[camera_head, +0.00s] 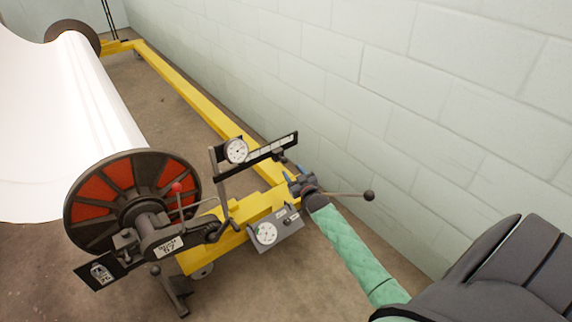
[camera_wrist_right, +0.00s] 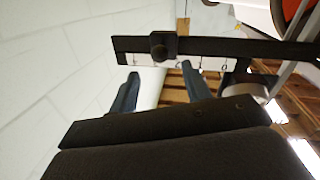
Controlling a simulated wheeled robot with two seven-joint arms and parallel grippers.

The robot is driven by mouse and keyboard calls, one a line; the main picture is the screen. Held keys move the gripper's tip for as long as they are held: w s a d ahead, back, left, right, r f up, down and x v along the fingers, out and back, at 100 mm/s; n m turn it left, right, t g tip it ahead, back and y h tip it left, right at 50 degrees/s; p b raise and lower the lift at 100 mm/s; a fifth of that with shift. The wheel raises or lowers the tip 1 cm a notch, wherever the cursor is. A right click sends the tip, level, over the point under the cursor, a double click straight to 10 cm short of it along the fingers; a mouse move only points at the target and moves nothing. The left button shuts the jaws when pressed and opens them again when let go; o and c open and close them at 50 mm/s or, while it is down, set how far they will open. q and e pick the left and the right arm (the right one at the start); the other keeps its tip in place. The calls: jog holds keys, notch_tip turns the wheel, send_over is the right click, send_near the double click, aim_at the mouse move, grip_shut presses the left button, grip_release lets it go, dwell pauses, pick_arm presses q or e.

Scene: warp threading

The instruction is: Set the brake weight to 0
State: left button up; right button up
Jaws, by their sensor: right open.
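The brake lever is a black bar (camera_head: 288,141) with a white scale strip, reaching from the dial stand toward the wall. The brake weight, a small black block (camera_wrist_right: 163,46), sits on the bar toward its free end. A mark like a 0 shows on the strip farther right in the wrist view. My right gripper (camera_head: 292,172) is just below the bar in the head view. In the wrist view its blue-grey fingers (camera_wrist_right: 158,82) are open and empty. The weight appears just beyond the gap between their tips, apart from both. My left gripper is out of view.
A round dial (camera_head: 236,150) is mounted by the bar's inner end. A second dial box (camera_head: 267,233) sits lower on the yellow frame (camera_head: 190,91). A ball-ended rod (camera_head: 369,195) sticks out right of my gripper. The white roll (camera_head: 75,115) stands left; a block wall (camera_head: 350,90) lies behind.

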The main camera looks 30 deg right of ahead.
aim_at(286, 162)
jog(key=w, duration=0.5)
jog(key=shift+d, duration=0.35)
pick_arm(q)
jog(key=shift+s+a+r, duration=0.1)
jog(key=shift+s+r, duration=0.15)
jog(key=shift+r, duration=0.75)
pick_arm(e)
jog(key=shift+w, duration=0.4)
grip_shut()
